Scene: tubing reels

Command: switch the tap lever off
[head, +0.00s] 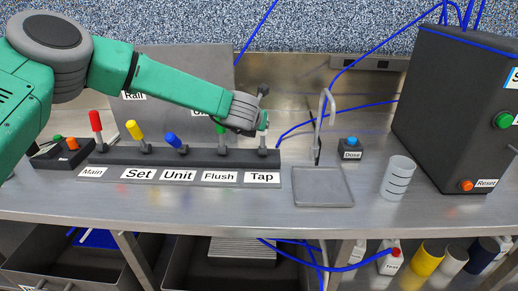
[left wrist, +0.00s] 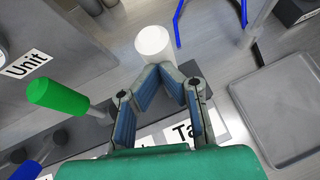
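The Tap lever's grey stem (head: 263,140) rises behind the Tap label (head: 262,177) at the right end of the lever row. My gripper covers its upper part in the head view. In the left wrist view a white rounded handle (left wrist: 152,42) shows just beyond my fingertips; it appears to be the Tap lever's. My left gripper (head: 264,121) is over the Tap position. In the left wrist view its fingertips (left wrist: 162,72) come together, with no handle visible between them. Whether they touch the white handle is unclear. My right gripper is not in view.
Red (head: 95,121), yellow (head: 134,130), blue (head: 173,140) and green (head: 221,128) levers stand left of Tap. The green one is close to my gripper in the left wrist view (left wrist: 57,98). A spout (head: 325,105) and square tray (head: 323,187) are right of the row.

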